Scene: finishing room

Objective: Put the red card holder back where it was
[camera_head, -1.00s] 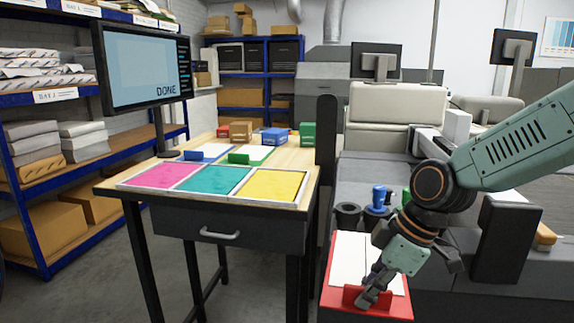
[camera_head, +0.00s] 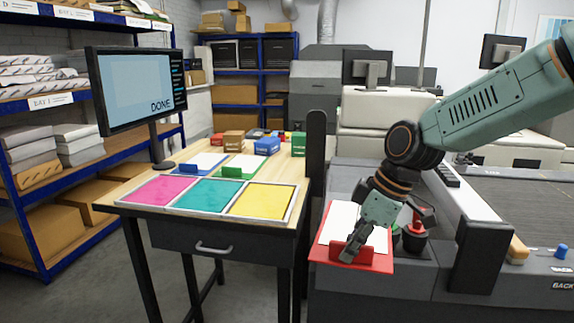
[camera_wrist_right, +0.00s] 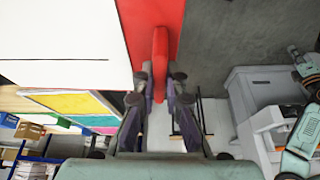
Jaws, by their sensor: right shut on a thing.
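The red card holder (camera_head: 375,263) is a flat red board with white sheets on it and an upright red grip along its near edge. My right gripper (camera_head: 350,254) is shut on that grip. In the right wrist view the red grip (camera_wrist_right: 160,62) sits between the fingers of my right gripper (camera_wrist_right: 160,85), with white sheet to its left. The holder is roughly level, right of the wooden table, in front of the dark machine. I cannot tell whether it touches anything below. My left gripper is not in view.
The wooden table (camera_head: 133,190) bears magenta, teal and yellow panels (camera_head: 263,201), a blue holder (camera_head: 188,168), a green holder (camera_head: 232,172) and small boxes (camera_head: 267,146). A dark post (camera_head: 316,150) stands at its right edge.

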